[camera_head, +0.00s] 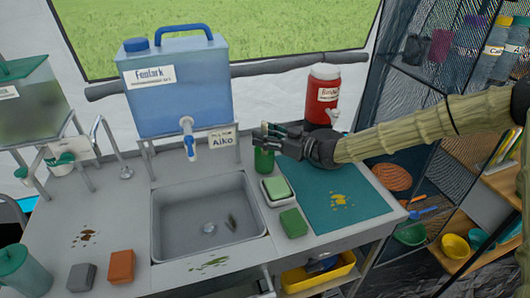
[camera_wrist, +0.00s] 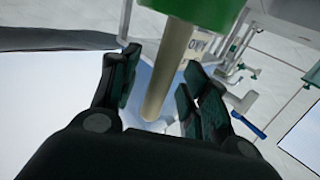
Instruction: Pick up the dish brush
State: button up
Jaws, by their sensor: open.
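A beige stick-like handle (camera_wrist: 170,70), which looks like the dish brush's, rises from a green cup (camera_head: 263,160) by the sink's back right corner. The cup's green also shows at the top of the wrist view (camera_wrist: 222,14). My gripper (camera_head: 268,138) is above the cup, with its fingers pointing left. In the wrist view, the open fingers (camera_wrist: 160,62) stand on either side of the handle, with a gap visible on the right. Whether a finger touches it, I cannot tell. The brush head is hidden.
A blue water tank (camera_head: 178,85) with a tap stands left of my gripper, beside an "Aiko" sign (camera_head: 222,139). A red dispenser (camera_head: 322,95) is behind. A sponge holder (camera_head: 277,190), a green sponge (camera_head: 293,223) and a teal mat (camera_head: 355,205) lie in front and right.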

jog(key=shift+c, duration=0.3)
grip_shut()
